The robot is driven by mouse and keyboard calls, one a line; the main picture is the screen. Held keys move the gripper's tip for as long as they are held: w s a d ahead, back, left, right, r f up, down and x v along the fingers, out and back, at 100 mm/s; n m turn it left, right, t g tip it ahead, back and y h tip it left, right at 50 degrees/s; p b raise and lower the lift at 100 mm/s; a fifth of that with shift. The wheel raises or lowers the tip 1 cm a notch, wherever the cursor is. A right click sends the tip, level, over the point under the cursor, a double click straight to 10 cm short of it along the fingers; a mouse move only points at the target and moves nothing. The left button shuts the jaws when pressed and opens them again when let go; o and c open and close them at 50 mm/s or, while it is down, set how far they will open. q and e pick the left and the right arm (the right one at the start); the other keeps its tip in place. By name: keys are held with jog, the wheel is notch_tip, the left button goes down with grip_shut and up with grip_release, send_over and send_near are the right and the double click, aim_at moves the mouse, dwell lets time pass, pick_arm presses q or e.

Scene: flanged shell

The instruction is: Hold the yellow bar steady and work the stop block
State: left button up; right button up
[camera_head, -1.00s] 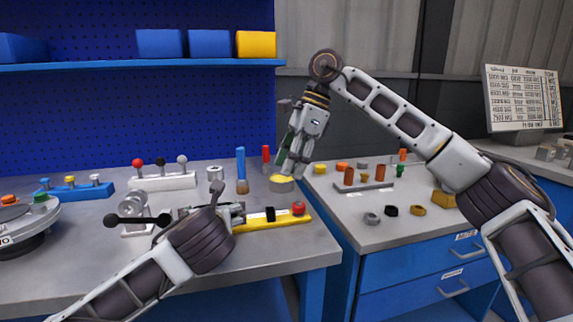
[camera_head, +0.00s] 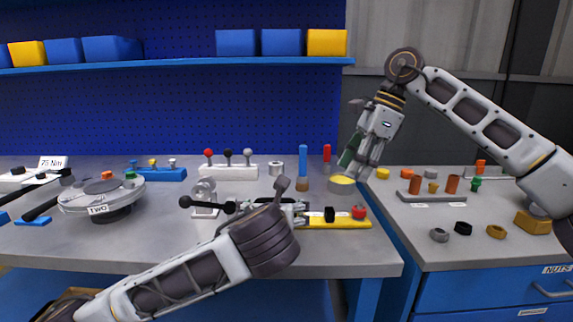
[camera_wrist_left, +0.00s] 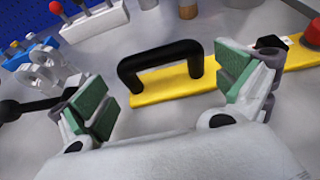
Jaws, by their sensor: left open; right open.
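The yellow bar (camera_head: 330,222) lies flat near the front of the left bench. It carries a black block (camera_head: 329,214), which looks like the stop block, and a red knob (camera_head: 359,211) at its right end. In the left wrist view, a black arched handle (camera_wrist_left: 160,62) stands on the yellow bar (camera_wrist_left: 165,88). My left gripper (camera_wrist_left: 163,92) is open, its green-padded fingers either side of the handle in the picture, with no visible grasp; in the head view my wrist hides the bar's left part. My right gripper (camera_head: 358,164) is open and empty above a yellow-topped cylinder (camera_head: 342,187).
Behind the bar stand a blue post (camera_head: 303,160), a red post (camera_head: 327,153) and a white lever block (camera_head: 230,172). A round turntable (camera_head: 100,200) is at left. The right bench holds a grey peg rail (camera_head: 435,196) and several nuts. A gap separates the benches.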

pick_arm(q)
jog(key=v, duration=0.7)
jog(key=shift+s, duration=0.3)
